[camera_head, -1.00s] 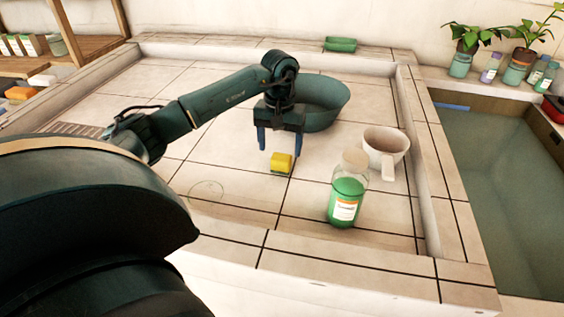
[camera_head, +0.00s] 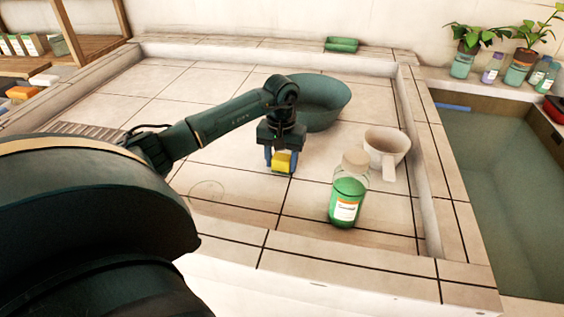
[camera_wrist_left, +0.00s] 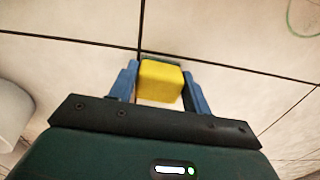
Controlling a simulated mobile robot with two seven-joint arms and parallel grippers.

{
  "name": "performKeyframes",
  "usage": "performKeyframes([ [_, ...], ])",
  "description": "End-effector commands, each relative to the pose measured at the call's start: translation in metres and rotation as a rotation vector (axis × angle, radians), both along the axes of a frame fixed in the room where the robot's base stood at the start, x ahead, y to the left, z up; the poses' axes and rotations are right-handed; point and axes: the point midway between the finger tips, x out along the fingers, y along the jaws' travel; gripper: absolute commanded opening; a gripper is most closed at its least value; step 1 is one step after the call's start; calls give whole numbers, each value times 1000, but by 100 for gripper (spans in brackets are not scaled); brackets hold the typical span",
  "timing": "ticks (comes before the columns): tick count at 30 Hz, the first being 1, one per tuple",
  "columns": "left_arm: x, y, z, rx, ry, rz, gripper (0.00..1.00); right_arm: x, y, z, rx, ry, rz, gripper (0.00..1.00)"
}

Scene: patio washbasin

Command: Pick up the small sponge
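The small sponge (camera_head: 282,162) is a yellow block with a darker green layer at its far side. It sits on the tiled basin floor in front of the green bowl. My left gripper (camera_head: 281,162) points down over it, with one blue finger on each side. In the left wrist view the sponge (camera_wrist_left: 161,80) fills the space between the fingertips (camera_wrist_left: 161,82), and both fingers appear to press its sides. No clear lift off the tiles shows. My right gripper is not in view.
A green bowl (camera_head: 318,105) stands just behind my left gripper. A bottle of green liquid (camera_head: 346,200) and a white mug (camera_head: 387,150) stand to the right. A green block (camera_head: 341,44) lies on the back ledge. The tiles at left (camera_head: 180,85) are clear.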

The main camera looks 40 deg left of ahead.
Motion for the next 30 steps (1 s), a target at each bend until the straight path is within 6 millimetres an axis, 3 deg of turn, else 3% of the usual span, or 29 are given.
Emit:
performKeyframes([
  [9,0,0,0,0,0,0,23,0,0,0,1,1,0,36],
  [17,0,0,5,1,-2,1,23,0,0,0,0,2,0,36],
  [30,1,0,84,1,-4,-1,23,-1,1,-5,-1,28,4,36],
])
